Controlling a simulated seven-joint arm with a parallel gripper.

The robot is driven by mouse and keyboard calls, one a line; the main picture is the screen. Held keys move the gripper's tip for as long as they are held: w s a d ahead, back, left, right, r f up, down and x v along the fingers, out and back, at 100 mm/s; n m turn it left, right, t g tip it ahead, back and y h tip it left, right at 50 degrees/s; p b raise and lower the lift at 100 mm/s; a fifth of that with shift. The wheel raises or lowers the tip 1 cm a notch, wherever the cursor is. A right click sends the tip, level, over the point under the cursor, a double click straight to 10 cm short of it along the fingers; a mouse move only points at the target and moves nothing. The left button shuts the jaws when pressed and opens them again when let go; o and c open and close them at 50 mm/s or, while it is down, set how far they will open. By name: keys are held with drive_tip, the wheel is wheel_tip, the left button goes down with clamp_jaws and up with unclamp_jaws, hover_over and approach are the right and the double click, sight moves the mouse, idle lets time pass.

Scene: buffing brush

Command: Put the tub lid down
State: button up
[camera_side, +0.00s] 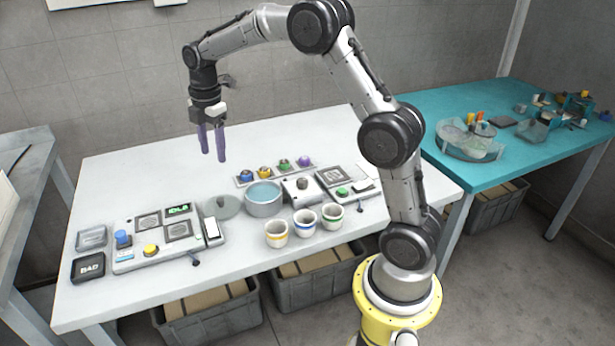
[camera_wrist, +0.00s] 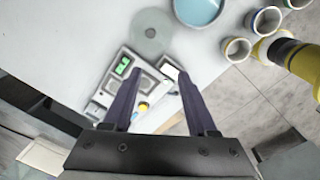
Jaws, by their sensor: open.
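The tub lid (camera_side: 222,207), a flat grey-green disc with a small knob, lies on the white table just left of the tub. It also shows at the top of the wrist view (camera_wrist: 145,42). The round tub (camera_side: 263,206) stands uncovered with pale blue contents, and is cut by the top edge in the wrist view (camera_wrist: 198,10). My gripper (camera_side: 213,157) is open and empty, its purple fingers pointing down, well above the table and apart from the lid. In the wrist view the fingers (camera_wrist: 157,75) are spread apart with nothing between them.
A control panel (camera_side: 165,240) with buttons and a screen is left of the lid. Several cups (camera_side: 305,223) stand in front of the tub. A row of coloured knobs (camera_side: 274,171) lies behind it. The table's back left area is clear.

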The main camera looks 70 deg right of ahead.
drive_tip(key=s+a+r+m+t, duration=0.1)
drive_tip(key=s+a+r+m, duration=0.35)
drive_tip(key=s, duration=0.35)
drive_tip(key=s+a+r+m+t, duration=0.2)
drive_tip(key=s+a+r+m, duration=0.25)
drive_tip(key=s, duration=0.45)
drive_tip(key=s+a+f+m+t, duration=0.1)
drive_tip(key=s+m, duration=0.5)
drive_tip(key=s, duration=0.8)
drive_tip(key=shift+a+f+t, duration=0.4)
drive_tip(key=shift+a+f, duration=0.35)
drive_tip(key=shift+f, duration=0.05)
